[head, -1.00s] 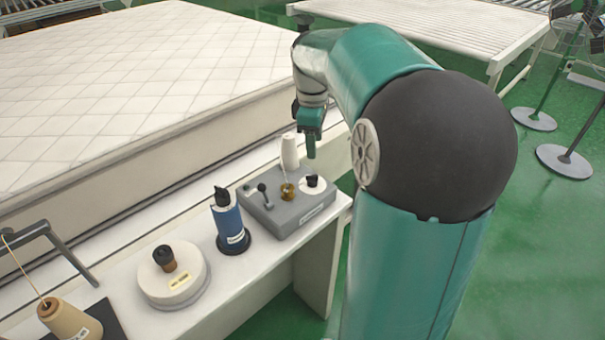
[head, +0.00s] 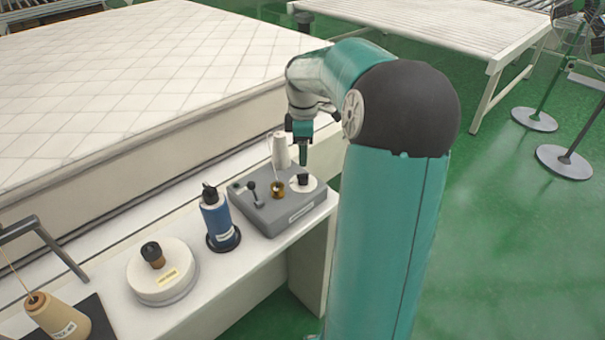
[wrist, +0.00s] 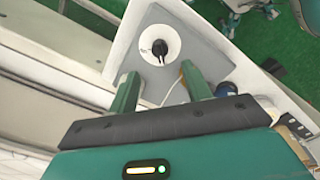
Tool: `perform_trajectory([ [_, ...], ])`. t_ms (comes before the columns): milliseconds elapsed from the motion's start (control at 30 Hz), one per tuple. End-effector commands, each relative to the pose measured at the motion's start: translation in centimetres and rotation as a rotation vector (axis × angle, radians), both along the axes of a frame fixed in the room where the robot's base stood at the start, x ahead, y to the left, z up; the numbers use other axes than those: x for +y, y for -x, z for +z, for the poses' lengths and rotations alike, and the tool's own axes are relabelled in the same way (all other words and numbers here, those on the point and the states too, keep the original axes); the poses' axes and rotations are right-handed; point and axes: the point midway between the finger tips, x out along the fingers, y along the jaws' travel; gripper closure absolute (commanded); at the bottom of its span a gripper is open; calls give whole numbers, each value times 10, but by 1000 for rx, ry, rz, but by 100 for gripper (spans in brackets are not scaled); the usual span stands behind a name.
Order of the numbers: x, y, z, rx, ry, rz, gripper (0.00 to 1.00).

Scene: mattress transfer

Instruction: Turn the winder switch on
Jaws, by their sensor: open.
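The grey winder box (head: 285,216) sits on the far end of the white bench. On top are a small lever (head: 254,193) with a dark ball end, a brass piece (head: 277,190) and a white disc (head: 313,184) with a black knob (head: 303,180). I cannot tell for sure which of the lever or knob is the switch. My gripper (head: 303,162) points down above the knob side of the box, apart from it. In the wrist view, its two green fingers (wrist: 158,72) are open and empty, with the black knob (wrist: 160,47) just beyond the tips. The lever is not clear there.
A white cone (head: 279,150) stands behind the box. The quilted mattress (head: 130,80) lies behind.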

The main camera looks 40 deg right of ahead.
Motion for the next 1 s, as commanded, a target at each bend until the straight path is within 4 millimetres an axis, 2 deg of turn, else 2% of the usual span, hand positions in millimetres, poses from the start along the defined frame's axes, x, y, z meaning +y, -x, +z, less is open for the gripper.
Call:
perform_trajectory([
  [33,0,1,-12,4,-3,-1,51],
  [200,0,0,-46,3,-4,1,51],
  [400,0,-1,-76,1,-1,3,51],
  [567,0,-1,-86,1,-1,3,51],
  [800,0,-1,-87,0,0,3,51],
  [833,0,-1,-87,0,0,3,53],
  [1000,0,-1,-87,0,0,3,86],
])
